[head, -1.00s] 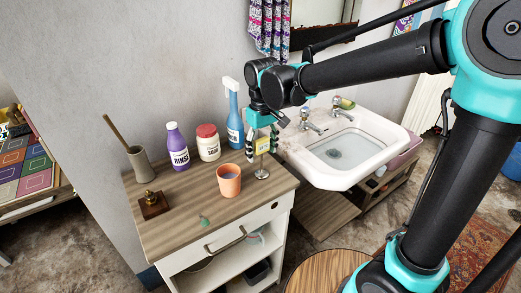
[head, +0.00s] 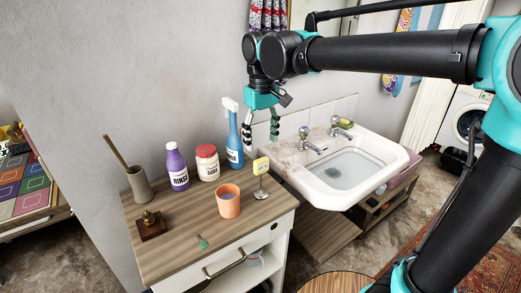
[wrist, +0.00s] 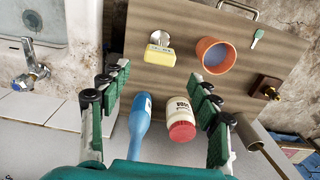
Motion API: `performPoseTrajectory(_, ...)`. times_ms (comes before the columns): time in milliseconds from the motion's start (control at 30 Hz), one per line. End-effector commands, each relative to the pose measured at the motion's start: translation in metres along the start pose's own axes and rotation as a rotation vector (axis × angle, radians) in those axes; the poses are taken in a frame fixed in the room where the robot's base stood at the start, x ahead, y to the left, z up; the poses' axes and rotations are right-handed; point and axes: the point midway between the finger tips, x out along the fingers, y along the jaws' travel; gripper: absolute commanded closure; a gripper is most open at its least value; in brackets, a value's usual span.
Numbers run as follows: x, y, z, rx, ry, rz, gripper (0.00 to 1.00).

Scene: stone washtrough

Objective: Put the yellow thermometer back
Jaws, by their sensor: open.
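The yellow thermometer (head: 261,165) is a small yellow block with a pale face, upright on a thin stem with a round metal base on the wooden cabinet top (head: 175,215). It stands near the top's right edge, beside the orange cup (head: 228,201). In the wrist view the thermometer (wrist: 159,55) shows from above, with its round base visible. My gripper (head: 261,134) is open and empty above the thermometer, apart from it. In the wrist view the open fingers (wrist: 160,75) stand wide apart, with nothing between the pads.
A grey vase (head: 139,185) and a wooden block with a brass piece (head: 150,225) are at left. The sink (head: 395,165) adjoins at right.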

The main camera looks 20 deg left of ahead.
Motion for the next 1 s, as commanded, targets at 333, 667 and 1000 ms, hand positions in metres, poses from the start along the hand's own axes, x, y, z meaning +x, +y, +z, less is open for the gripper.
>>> performPoseTrajectory(333, -0.001, 0.009, 0.004, 0.018, 0.007, 0.000, 0.38)
performPoseTrajectory(667, 0.081, 0.125, 0.079, 0.301, 0.122, 0.018, 0.38)
performPoseTrajectory(1000, 0.185, 0.203, 0.226, 0.667, 0.273, 0.092, 0.38)
